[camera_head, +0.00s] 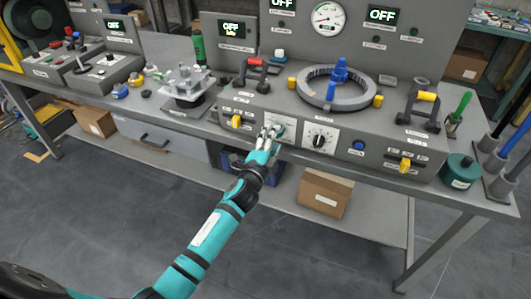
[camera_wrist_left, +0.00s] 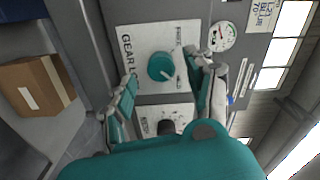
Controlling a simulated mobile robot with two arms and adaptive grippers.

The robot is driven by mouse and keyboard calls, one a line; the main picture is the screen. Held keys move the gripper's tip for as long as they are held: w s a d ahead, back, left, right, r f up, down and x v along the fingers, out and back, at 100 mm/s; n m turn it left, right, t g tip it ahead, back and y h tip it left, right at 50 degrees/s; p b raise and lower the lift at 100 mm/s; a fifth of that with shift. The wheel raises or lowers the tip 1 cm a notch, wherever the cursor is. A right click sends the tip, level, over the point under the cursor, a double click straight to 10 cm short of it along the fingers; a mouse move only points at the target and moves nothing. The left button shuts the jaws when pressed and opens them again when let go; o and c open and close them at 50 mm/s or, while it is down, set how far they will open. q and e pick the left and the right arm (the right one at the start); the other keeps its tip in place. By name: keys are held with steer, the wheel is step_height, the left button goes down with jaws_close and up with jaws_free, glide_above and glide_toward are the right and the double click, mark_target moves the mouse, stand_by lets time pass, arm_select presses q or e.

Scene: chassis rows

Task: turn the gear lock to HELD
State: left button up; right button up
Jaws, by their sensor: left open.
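The gear lock is a round teal knob (camera_wrist_left: 160,67) on a white plate (camera_wrist_left: 130,42) marked "GEAR L..." in the left wrist view. A pale pointer line shows on the knob, but the position words beside it are too small to read surely. My left gripper (camera_wrist_left: 163,70) is open, with one finger on each side of the knob; I cannot tell whether they touch it. In the head view my left gripper (camera_head: 270,133) is at the console front, at the white plate (camera_head: 285,124), and hides the knob. My right gripper is not in view.
Right of the plate is a black dial (camera_head: 319,140) on another white plate; yellow switches (camera_head: 236,121) (camera_head: 405,165) sit farther along the front. A cardboard box (camera_head: 325,193) stands below.

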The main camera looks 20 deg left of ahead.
arm_select(q)
steer(key=s, duration=1)
steer(key=shift+a, duration=0.15)
steer(key=s+a+f+n+g, duration=0.1)
steer(key=s+f+n+g, duration=0.3)
steer(key=f, duration=0.8)
steer(key=s+f+n+g, duration=0.1)
steer(key=s+f+g, duration=0.1)
steer(key=s+f, duration=0.65)
steer(key=s+a+f+n+g, duration=0.1)
steer(key=s+f+n+g, duration=0.15)
steer(key=f, duration=1.25)
steer(key=s+f+n+g, duration=0.2)
steer(key=s+f, duration=0.3)
steer(key=s, duration=0.6)
steer(key=s+f+n+g+p, duration=0.1)
steer(key=s+f+n+g, duration=0.1)
steer(key=s+f, duration=0.4)
steer(key=s+a+f+n+g, duration=0.1)
steer(key=s+f+g, duration=0.3)
steer(key=s, duration=1.2)
steer(key=shift+s+f+n+y, duration=0.15)
steer(key=shift+f+n+y, duration=0.15)
steer(key=shift+f+n, duration=0.3)
